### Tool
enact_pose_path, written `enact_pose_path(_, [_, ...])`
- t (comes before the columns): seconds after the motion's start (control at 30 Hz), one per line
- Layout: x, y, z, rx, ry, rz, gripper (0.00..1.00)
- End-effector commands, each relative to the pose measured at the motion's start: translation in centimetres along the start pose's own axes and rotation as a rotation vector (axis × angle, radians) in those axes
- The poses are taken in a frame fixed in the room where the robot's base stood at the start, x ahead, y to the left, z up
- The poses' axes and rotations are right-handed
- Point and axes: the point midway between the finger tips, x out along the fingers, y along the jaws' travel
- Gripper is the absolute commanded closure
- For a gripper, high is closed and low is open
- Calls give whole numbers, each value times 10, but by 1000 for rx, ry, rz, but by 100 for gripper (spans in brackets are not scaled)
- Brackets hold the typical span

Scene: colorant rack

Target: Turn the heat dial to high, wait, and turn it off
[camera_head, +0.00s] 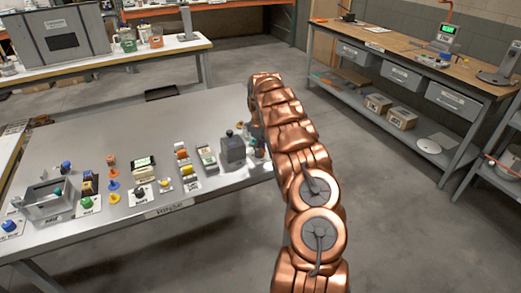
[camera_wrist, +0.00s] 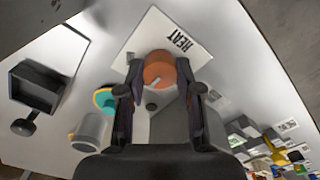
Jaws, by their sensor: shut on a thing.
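The heat dial (camera_wrist: 159,66) is a round orange knob on a white plate (camera_wrist: 150,33) marked HEAT in the wrist view. A pale pointer line shows on the dial's face, toward the gripper side. My gripper (camera_wrist: 160,78) has one finger on each side of the dial and is shut on it. In the head view my copper arm reaches over the right end of the grey table (camera_head: 150,118). The dial and my gripper are hidden behind the arm there.
In the wrist view, a dark open box (camera_wrist: 36,87), a teal disc (camera_wrist: 103,97) and a grey cup (camera_wrist: 91,131) stand left of my gripper. In the head view, a grey block with a black knob (camera_head: 232,152) stands close left of my arm. The table's rear is mostly clear.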

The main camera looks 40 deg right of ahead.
Motion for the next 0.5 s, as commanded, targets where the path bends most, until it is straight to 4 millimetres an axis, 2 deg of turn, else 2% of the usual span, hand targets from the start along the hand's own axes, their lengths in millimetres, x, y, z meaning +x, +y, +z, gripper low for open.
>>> enact_pose_path(0.03, [0,0,0,0,0,-1,83])
enact_pose_path(0.2, [0,0,0,0,0,-1,100])
enact_pose_path(0.5, [2,-1,0,39,0,-2,100])
